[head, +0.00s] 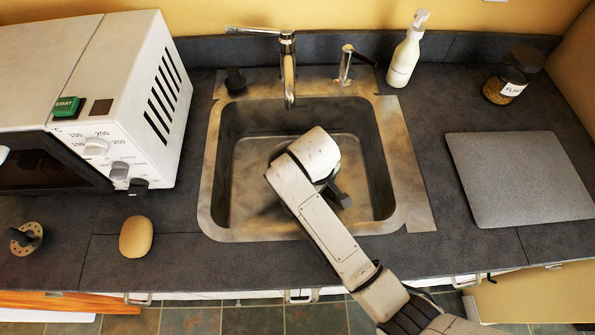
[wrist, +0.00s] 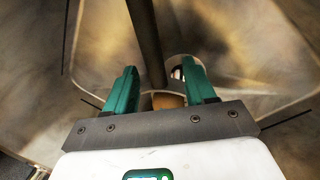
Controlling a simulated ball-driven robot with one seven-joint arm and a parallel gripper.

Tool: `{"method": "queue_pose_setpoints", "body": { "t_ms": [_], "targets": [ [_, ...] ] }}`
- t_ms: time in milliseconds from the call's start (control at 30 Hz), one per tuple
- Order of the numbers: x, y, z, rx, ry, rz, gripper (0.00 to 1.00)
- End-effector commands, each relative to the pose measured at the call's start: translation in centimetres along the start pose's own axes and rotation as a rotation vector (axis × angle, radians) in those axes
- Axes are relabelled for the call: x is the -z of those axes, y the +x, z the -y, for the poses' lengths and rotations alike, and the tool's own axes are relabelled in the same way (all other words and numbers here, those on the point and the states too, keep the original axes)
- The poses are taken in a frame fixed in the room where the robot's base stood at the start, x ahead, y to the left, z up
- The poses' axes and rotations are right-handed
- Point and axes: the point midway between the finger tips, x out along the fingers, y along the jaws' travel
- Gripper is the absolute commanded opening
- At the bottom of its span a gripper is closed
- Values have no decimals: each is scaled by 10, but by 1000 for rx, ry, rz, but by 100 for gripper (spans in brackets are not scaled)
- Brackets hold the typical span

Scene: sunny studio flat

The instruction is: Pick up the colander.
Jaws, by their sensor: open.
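I cannot make out a colander for certain in either view. My gripper (wrist: 160,72) is open, its two green fingers apart. In the head view my arm reaches into the sink (head: 408,190) and hides part of the basin; only a dark piece of the gripper (head: 342,198) shows past the wrist. In the wrist view a dark upright bar (wrist: 146,40) runs down between the fingers. A small tan rounded thing (wrist: 168,101) shows low between them; I cannot tell what it is, or whether the fingers touch it.
A tap (head: 289,75) overhangs the sink's back. A microwave (head: 120,60) stands left, with a tan oval thing (head: 136,237) and a small holed disc (head: 22,246) in front. A soap bottle (head: 405,55), a jar (head: 497,90) and a grey board (head: 520,178) are right.

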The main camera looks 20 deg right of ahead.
Motion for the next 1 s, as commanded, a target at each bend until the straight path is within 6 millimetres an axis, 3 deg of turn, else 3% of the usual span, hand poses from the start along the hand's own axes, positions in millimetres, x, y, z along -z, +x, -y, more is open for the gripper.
{"method": "queue_pose_setpoints", "body": {
  "t_ms": [167,500,767,1000],
  "targets": [
    [-1,11,-2,0,1,2,55],
    [-2,54,-7,-1,0,0,55],
    [-1,57,-6,-1,1,-2,55],
    [-1,57,-6,-1,1,-1,35]
  ]
}}
